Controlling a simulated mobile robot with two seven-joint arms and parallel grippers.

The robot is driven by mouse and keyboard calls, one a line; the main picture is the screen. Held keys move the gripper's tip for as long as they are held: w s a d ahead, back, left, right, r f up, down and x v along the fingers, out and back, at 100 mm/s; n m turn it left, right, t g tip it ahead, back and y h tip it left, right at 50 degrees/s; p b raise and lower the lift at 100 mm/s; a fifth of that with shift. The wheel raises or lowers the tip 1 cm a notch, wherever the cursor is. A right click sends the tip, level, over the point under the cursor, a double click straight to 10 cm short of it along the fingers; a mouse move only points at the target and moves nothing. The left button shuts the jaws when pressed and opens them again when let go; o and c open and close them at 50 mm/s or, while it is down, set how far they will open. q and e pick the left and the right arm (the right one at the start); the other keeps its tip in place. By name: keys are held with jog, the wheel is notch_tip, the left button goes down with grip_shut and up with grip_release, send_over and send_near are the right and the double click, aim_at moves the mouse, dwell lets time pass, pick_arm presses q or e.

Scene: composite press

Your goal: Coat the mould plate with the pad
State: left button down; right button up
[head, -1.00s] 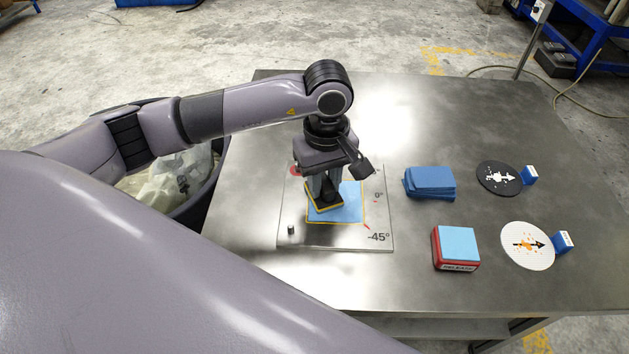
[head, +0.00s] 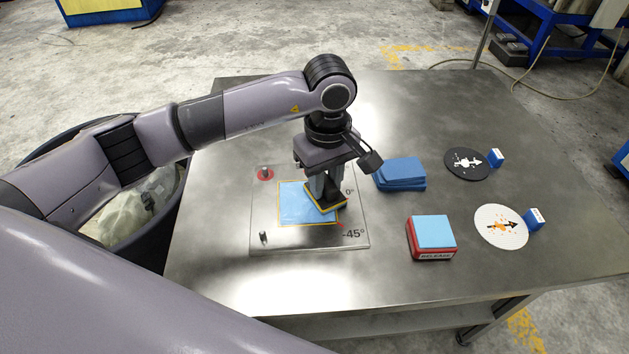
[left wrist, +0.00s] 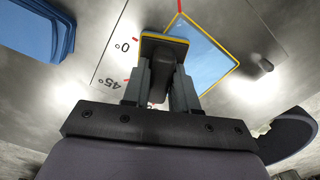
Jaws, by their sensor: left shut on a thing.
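The mould plate (head: 290,241) is a flat grey metal plate on the table, with angle marks, two upright pins and a light-blue square (head: 296,202) outlined in yellow. My left gripper (head: 323,192) is shut on the pad (head: 333,203), a dark block with a yellow edge. The pad is down at the right part of the blue square and seems to touch it. In the left wrist view the pad (left wrist: 165,42) sits between the fingertips (left wrist: 161,75), over a corner side of the blue square (left wrist: 207,58). My right gripper is out of view.
A red tray marked RELEASE (head: 431,255) with a light-blue top stands right of the plate. A stack of blue sheets (head: 400,175) lies behind it. A black disc (head: 466,164) and a white disc (head: 501,227) lie farther right. The table's front is clear.

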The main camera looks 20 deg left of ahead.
pick_arm(q)
jog(key=shift+w+d, duration=0.15)
jog(key=shift+d, duration=0.3)
jog(key=shift+f+b, duration=0.1)
jog(key=shift+b, duration=0.2)
jog(key=shift+s+a, duration=0.4)
jog(key=shift+a, duration=0.5)
jog(key=shift+s+a, duration=0.45)
jog(key=shift+a, duration=0.4)
jog(key=shift+s+a, duration=0.4)
jog(key=shift+a, duration=0.5)
jog(key=shift+s+a, duration=0.35)
jog(key=shift+a, duration=0.35)
jog(key=shift+s+a, duration=0.3)
jog(key=shift+a, duration=0.35)
notch_tip(320, 180, up, 7)
jog(key=p, duration=0.3)
jog(key=shift+p, duration=0.35)
